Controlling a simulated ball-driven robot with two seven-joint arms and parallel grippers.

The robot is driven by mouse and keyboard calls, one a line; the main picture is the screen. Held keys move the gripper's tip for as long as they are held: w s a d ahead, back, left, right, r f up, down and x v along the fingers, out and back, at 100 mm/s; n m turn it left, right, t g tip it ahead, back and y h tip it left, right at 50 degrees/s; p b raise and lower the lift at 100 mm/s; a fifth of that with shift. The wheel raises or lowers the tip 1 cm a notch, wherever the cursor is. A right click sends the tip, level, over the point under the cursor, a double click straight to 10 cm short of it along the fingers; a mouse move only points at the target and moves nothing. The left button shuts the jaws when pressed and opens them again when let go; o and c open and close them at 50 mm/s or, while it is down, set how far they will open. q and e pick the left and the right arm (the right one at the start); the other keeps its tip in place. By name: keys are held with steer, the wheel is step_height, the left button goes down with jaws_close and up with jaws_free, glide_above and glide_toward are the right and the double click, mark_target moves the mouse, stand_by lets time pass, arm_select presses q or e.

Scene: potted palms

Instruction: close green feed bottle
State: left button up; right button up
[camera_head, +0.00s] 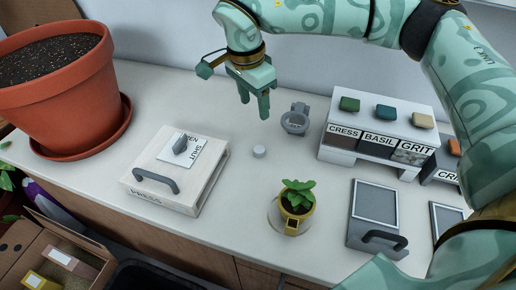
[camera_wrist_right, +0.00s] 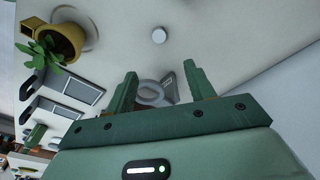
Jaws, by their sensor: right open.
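I cannot make out a green feed bottle in either view. My right gripper (camera_head: 254,102) hangs open and empty above the back of the white counter; its two green fingers also show in the right wrist view (camera_wrist_right: 160,72). A grey ring holder (camera_head: 295,119) stands to the right of the fingers and shows partly between them in the wrist view (camera_wrist_right: 151,94). A small pale round piece (camera_head: 259,152) sits on the counter in front of the gripper; it also shows in the wrist view (camera_wrist_right: 159,35). I cannot tell whether it is a cap. My left gripper is not in view.
A press box (camera_head: 190,190) with a handle stands left of centre. A potted seedling (camera_head: 297,204) is at the front middle. A seed dispenser (camera_head: 375,135) and dark framed trays (camera_head: 376,208) are right. A large terracotta pot (camera_head: 60,95) is at the left.

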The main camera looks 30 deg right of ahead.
arm_select(q)
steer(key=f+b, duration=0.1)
steer(key=b, duration=0.1)
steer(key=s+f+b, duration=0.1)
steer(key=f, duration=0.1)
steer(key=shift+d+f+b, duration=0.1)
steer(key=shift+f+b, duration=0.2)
steer(key=shift+b, duration=0.1)
arm_select(e)
glide_above(259, 149)
step_height(259, 149, down, 11)
steer(key=shift+a+r, duration=0.15)
step_height(259, 149, down, 6)
steer(key=b, duration=0.3)
steer(key=shift+r, duration=0.25)
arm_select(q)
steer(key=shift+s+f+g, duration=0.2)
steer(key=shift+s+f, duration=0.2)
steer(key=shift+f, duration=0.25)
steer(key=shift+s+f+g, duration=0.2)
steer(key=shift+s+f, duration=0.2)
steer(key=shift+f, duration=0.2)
arm_select(e)
steer(key=shift+r, duration=0.15)
steer(key=c, duration=1)
